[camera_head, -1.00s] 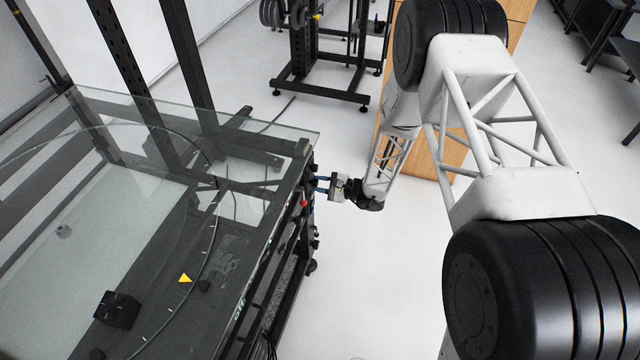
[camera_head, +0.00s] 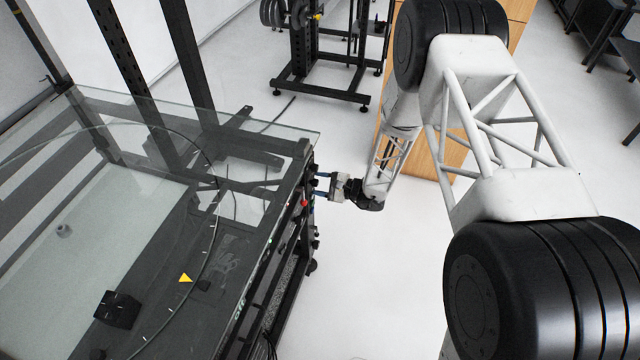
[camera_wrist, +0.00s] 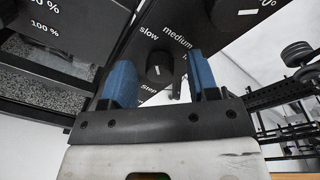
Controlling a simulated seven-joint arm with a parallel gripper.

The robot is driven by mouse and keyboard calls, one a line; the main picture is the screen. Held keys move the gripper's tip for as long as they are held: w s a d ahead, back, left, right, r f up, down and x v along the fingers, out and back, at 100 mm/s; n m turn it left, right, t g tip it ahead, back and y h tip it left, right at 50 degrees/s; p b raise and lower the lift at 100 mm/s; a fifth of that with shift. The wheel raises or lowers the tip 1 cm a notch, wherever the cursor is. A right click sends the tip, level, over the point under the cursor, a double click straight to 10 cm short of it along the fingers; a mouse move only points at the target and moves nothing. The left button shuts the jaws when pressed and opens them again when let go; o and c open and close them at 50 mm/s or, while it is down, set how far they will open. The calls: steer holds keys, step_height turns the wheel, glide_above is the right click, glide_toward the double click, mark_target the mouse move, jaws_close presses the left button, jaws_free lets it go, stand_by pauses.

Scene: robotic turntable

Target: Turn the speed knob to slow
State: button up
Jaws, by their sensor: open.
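The speed knob (camera_wrist: 158,70) is a dark round knob on the black panel, in the wrist view. The words "slow" and "medium" are printed above it, with slow to the left; a third label at right is partly hidden by a finger. My gripper (camera_wrist: 163,80) is open, its blue fingers on either side of the knob. Contact cannot be made out. In the head view my gripper (camera_head: 322,184) is at the right side of the turntable rig (camera_head: 303,160), and the knob is too small to tell there.
A second larger knob (camera_wrist: 236,12) is at the top of the wrist view, with other percent-marked controls at upper left. A red button (camera_head: 304,203) sits near my gripper in the head view. A weight rack (camera_head: 320,82) stands behind.

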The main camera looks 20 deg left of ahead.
steer(key=d, duration=0.7)
steer(key=shift+d+r, duration=0.35)
steer(key=shift+d, duration=0.05)
stand_by(0.6)
steer(key=s+d+r+n+g+h, duration=0.1)
steer(key=s+d+r+n+h, duration=0.2)
steer(key=r, duration=0.7)
steer(key=s+d+r+n+g+h, duration=0.15)
steer(key=s+d+r, duration=0.3)
steer(key=r, duration=0.45)
steer(key=s+d+r+n+g+h, duration=0.2)
steer(key=s+d+r, duration=0.15)
steer(key=r, duration=0.65)
steer(key=s+d+r+n+t+h, duration=0.1)
steer(key=s+d+r+t+h, duration=0.2)
steer(key=s+d+r+h, duration=0.2)
steer(key=s+d+r+n+t+h, duration=0.1)
steer(key=s+d+r+t+h, duration=0.3)
steer(key=s+d+r, duration=0.8)
steer(key=s+d+h, duration=0.1)
steer(key=s+d, duration=0.4)
steer(key=s, duration=0.1)
steer(key=shift+d+h, duration=0.35)
steer(key=shift+d, duration=0.05)
